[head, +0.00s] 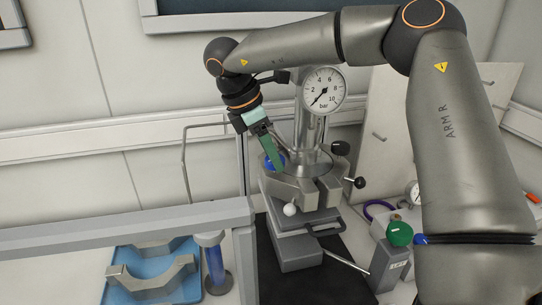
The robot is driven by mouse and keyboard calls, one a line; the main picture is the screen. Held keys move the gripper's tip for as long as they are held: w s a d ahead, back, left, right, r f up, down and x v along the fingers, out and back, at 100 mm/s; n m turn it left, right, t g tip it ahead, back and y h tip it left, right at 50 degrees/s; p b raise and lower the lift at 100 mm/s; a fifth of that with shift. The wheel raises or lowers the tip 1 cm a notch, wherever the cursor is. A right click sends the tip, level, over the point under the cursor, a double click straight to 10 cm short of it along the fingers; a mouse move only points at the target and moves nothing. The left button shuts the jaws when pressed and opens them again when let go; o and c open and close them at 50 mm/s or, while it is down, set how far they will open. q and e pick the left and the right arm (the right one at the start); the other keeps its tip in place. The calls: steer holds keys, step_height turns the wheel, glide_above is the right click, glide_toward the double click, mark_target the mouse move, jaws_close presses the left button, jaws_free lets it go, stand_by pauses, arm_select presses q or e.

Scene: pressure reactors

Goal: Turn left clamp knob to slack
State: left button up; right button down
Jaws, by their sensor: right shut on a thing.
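The pressure reactor (306,140) stands in the middle, with a round pressure gauge (323,91) at its top and a grey split clamp (290,185) around its lower part. A blue knob (281,156) sits at the clamp's left side, partly hidden behind the fingers. My right gripper (276,160) reaches down from the upper left with green fingers and is shut on this left clamp knob. Two black knobs, one upper (340,148) and one lower (360,182), are on the clamp's right side. My left gripper is not in view.
A white ball-ended lever (290,209) is at the clamp's front. A grey frame rail (125,226) runs at the left. A blue tray (150,281) holds a grey half-ring (150,278). A grey box with a green knob (400,233) stands at front right. A panel (385,120) is behind.

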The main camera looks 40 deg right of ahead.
steer(key=n+b, duration=0.1)
steer(key=b, duration=0.1)
steer(key=n+t+b, duration=0.1)
steer(key=n, duration=0.1)
steer(key=n+b, duration=0.1)
steer(key=b, duration=0.1)
steer(key=shift+s+f+n+t+b, duration=0.2)
steer(key=shift+f+n+t+b, duration=0.05)
steer(key=shift+n+t+b, duration=0.15)
steer(key=n+t+b, duration=0.1)
steer(key=n+b, duration=0.1)
steer(key=n, duration=0.1)
steer(key=shift+s+r+n, duration=0.1)
steer(key=shift+n, duration=0.2)
steer(key=shift+r+n+t+b, duration=0.1)
steer(key=shift+n+t+b, duration=0.5)
steer(key=shift+n+b, duration=0.25)
steer(key=shift+s+n, duration=0.1)
steer(key=shift+n, duration=0.75)
steer(key=shift+c, duration=1.3)
jaws_free()
